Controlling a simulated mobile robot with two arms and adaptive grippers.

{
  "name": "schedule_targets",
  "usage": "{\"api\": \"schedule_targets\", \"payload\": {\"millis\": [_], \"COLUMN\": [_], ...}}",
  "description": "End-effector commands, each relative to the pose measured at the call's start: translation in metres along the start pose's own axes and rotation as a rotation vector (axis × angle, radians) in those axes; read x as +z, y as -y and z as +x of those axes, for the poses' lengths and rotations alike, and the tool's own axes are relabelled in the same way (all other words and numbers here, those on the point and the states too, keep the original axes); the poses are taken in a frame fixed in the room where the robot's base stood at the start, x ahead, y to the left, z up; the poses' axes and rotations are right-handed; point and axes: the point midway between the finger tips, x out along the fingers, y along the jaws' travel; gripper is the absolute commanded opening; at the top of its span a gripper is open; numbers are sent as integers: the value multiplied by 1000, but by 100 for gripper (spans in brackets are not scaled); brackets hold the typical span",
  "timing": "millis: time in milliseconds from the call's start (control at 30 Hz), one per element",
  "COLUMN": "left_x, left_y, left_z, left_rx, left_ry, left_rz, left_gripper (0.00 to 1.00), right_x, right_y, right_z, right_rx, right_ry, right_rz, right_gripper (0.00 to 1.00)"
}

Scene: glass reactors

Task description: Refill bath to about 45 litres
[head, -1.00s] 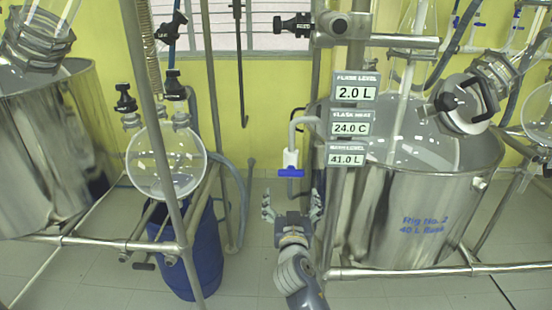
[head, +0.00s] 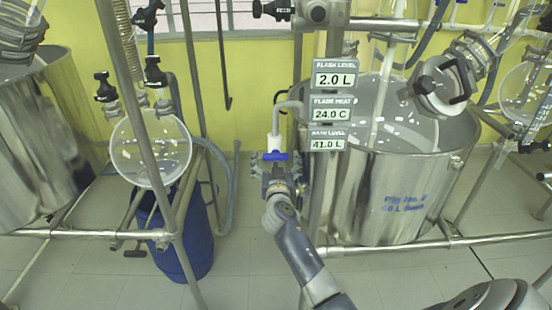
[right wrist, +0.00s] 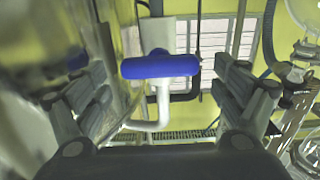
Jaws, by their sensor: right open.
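The steel bath (head: 372,190) marked as rig no. 2 stands at the right in the head view. Its bath level sign (head: 327,144) reads 41.0 L. A white tap with a blue handle (head: 274,156) hangs on a grey pipe left of the bath. My right gripper (head: 270,170) is open just below the handle, one finger on each side. In the right wrist view the blue handle (right wrist: 160,66) lies crosswise between the open fingers, with gaps on both sides. Contact is not visible. My left gripper is not in view.
Two more signs read flask level 2.0 L (head: 335,79) and flask heat 24.0 C (head: 332,108). A steel frame post runs right of the tap. A round glass flask (head: 150,150) and a blue drum (head: 190,240) stand left. A grey hose hangs behind.

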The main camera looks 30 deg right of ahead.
Motion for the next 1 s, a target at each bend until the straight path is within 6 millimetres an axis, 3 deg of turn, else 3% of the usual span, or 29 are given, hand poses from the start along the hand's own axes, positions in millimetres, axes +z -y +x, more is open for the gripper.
{"api": "schedule_targets", "payload": {"millis": [333, 533, 1000], "left_x": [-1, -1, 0], "left_y": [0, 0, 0], "left_z": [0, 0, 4], "left_rx": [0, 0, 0], "left_ry": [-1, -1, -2], "left_rz": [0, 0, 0], "left_gripper": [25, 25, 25], "right_x": [0, 0, 0], "right_y": [0, 0, 1], "right_z": [3, 3, 3], "right_rx": [0, 0, 0], "right_ry": [-1, -1, -1], "right_rz": [-1, -1, -68], "right_gripper": [90, 46, 46]}}
